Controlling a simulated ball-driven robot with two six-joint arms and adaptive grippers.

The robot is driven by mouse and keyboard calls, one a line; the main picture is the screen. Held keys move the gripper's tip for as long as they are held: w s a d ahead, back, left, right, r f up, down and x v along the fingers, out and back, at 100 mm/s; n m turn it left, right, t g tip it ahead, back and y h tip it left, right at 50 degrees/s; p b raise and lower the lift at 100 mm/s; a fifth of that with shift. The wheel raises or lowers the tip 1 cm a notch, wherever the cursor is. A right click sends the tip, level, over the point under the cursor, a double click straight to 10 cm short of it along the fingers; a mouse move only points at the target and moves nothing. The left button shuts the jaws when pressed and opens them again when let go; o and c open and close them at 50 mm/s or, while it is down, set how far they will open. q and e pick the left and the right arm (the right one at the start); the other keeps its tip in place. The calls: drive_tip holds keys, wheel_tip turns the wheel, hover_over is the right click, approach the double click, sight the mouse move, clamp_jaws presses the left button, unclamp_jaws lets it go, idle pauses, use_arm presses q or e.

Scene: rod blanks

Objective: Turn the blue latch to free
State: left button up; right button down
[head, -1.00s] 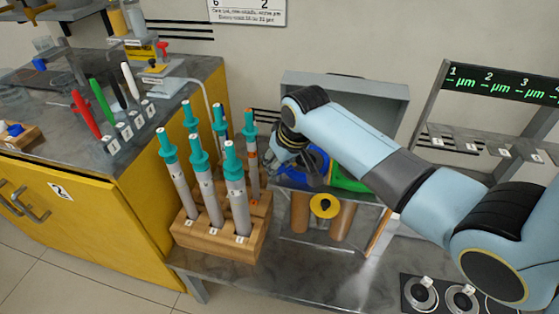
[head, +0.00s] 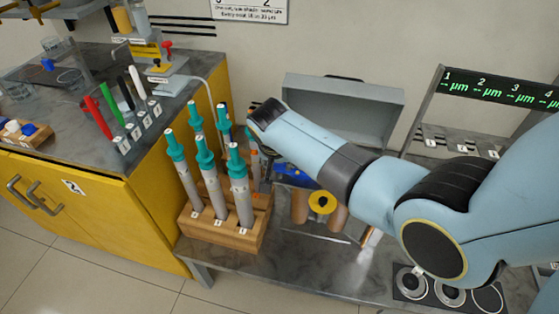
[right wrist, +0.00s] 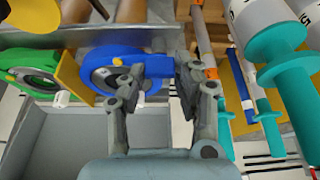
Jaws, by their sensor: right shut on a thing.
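The blue latch (right wrist: 105,72) is a round blue piece with a tab reaching to the right in the right wrist view. My right gripper (right wrist: 155,85) has its grey fingers on either side of this tab and is shut on it. In the head view a blue part (head: 292,174) shows below my right forearm. There my right gripper (head: 266,158) is partly hidden behind the rack's teal-topped rods and my own arm. My left gripper is not in view.
A green latch (right wrist: 28,68) and a yellow plate (right wrist: 72,78) sit left of the blue latch in the wrist view. A wooden rack (head: 222,236) with several teal-topped rods stands close to my right gripper. An open grey case (head: 365,100) lies behind.

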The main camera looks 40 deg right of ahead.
drive_tip(key=shift+m, duration=0.4)
drive_tip(key=c, duration=1)
unclamp_jaws()
drive_tip(key=shift+o, duration=0.2)
drive_tip(key=shift+r, duration=0.2)
drive_tip(key=v, duration=1.1)
drive_tip(key=shift+a+r, duration=0.25)
